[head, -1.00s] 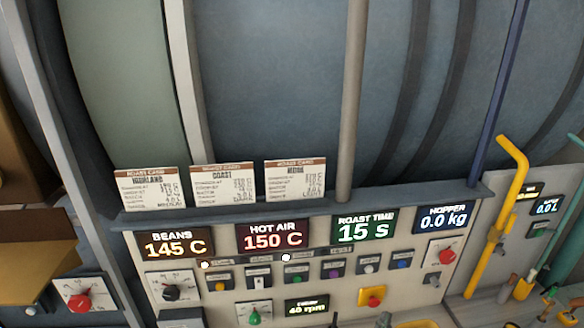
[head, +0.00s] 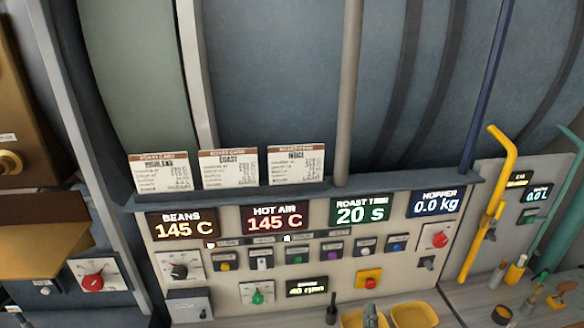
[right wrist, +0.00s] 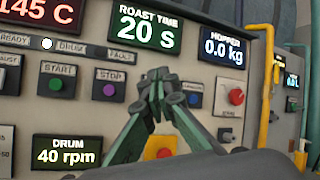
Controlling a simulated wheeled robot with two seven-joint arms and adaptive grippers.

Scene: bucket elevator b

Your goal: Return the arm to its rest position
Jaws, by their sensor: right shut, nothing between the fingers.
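My right gripper (right wrist: 158,76) is shut and empty, with its dark green-grey fingertips together. In the right wrist view it is in front of the control panel (right wrist: 190,125), covering part of the button row; I cannot tell any touch. In the head view only a small grey-green tip of my right gripper (head: 370,312) shows at the bottom edge, over a yellow tray. The rest of the arm is out of frame. My left gripper is not in view.
The panel carries screens such as roast time (head: 360,212) at 20 S, several buttons, a red knob (head: 439,236) and a red button (head: 369,278). Three roast cards (head: 232,170) stand on its ledge. Yellow trays (head: 413,315) stand below. A yellow pipe (head: 497,190) rises right.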

